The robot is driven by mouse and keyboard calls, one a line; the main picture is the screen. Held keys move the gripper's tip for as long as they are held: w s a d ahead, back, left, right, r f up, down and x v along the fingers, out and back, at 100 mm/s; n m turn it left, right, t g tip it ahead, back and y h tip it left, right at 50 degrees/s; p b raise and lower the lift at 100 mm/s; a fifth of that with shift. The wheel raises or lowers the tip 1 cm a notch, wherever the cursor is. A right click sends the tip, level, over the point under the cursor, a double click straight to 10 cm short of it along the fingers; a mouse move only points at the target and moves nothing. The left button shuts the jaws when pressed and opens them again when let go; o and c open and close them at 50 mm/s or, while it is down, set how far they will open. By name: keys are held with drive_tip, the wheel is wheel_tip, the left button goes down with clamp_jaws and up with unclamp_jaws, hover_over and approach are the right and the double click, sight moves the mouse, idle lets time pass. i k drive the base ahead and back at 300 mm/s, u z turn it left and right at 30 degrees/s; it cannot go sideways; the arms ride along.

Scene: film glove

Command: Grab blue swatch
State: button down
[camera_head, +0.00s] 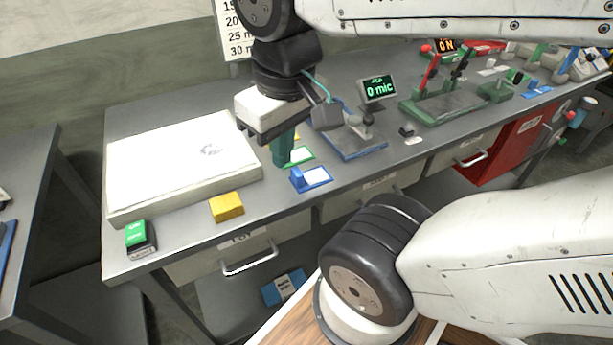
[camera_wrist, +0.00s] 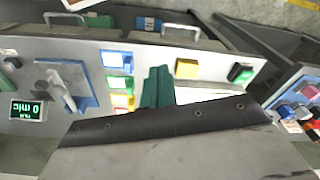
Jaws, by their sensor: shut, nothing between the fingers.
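The blue swatch (camera_head: 312,178) is a small white card with a blue border and a raised blue part at its left, lying near the front edge of the grey bench. It also shows in the wrist view (camera_wrist: 116,61), left of the fingers. My gripper (camera_head: 282,158) has green fingers, shut and empty, pointing down just behind and left of the blue swatch. In the wrist view the gripper (camera_wrist: 158,88) shows its two fingers together. It is apart from the blue swatch. A green-bordered swatch (camera_head: 302,155) is partly hidden behind the fingers.
A white flat box (camera_head: 180,165) fills the bench's left end. A yellow block (camera_head: 227,207) and a green-topped block (camera_head: 138,237) sit before it. A blue-based device (camera_head: 360,148) stands right of the swatches, with a display (camera_head: 379,89) behind it. Bare bench lies right of the blue swatch.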

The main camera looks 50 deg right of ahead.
sight(304, 181)
drive_tip(key=z, duration=0.95)
drive_tip(key=k, duration=1)
drive_tip(key=z, duration=0.25)
